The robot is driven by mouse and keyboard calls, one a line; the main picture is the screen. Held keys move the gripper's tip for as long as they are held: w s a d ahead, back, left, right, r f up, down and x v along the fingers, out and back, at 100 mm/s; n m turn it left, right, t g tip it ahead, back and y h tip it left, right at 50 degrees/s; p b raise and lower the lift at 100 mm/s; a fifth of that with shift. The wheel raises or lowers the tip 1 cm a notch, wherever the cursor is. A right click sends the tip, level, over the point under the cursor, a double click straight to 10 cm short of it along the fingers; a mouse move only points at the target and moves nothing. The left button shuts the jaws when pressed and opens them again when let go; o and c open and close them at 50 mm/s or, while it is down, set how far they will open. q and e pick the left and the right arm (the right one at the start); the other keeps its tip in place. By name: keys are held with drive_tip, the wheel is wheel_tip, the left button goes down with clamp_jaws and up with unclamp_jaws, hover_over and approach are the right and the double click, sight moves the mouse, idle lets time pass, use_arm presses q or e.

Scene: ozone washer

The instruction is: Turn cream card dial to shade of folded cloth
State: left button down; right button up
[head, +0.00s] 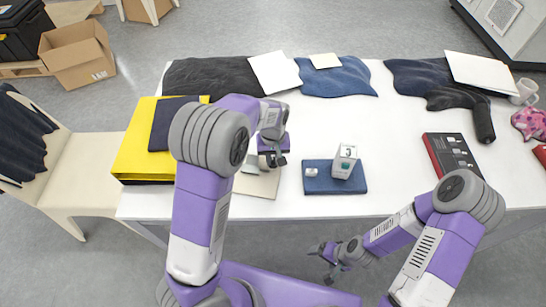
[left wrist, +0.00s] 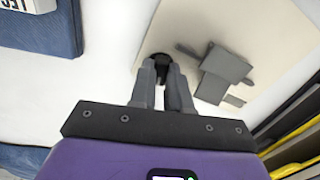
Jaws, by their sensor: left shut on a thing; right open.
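The cream card (head: 262,186) lies flat near the table's front edge, partly hidden by my left arm. In the left wrist view the card (left wrist: 262,28) carries a black knob (left wrist: 161,60) and flat grey pieces (left wrist: 222,72). My left gripper (head: 275,158) is shut on the knob, with its fingertips (left wrist: 162,66) around it. A blue folded cloth (head: 318,186) lies right of the card, with a white numbered block (head: 344,161) and a small white piece on it. My right gripper (head: 328,256) is open and empty, in front of the table edge.
A yellow folder (head: 140,150) with a dark navy cloth (head: 168,128) on it lies left of the card. Dark and blue cloths with white sheets line the back. A red-black box (head: 452,155), mug (head: 523,92) and pink item are at right. The table's middle is clear.

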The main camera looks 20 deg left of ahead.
sight(273, 160)
use_arm(q)
drive_tip(key=shift+r+m+p, duration=0.15)
drive_tip(key=shift+m+p, duration=0.65)
drive_tip(key=shift+m, duration=0.7)
drive_tip(key=c, duration=1.1)
unclamp_jaws()
wheel_tip(273, 160, up, 7)
drive_tip(key=p, duration=0.2)
drive_tip(key=shift+r+p, duration=0.15)
drive_tip(key=shift+p, duration=0.25)
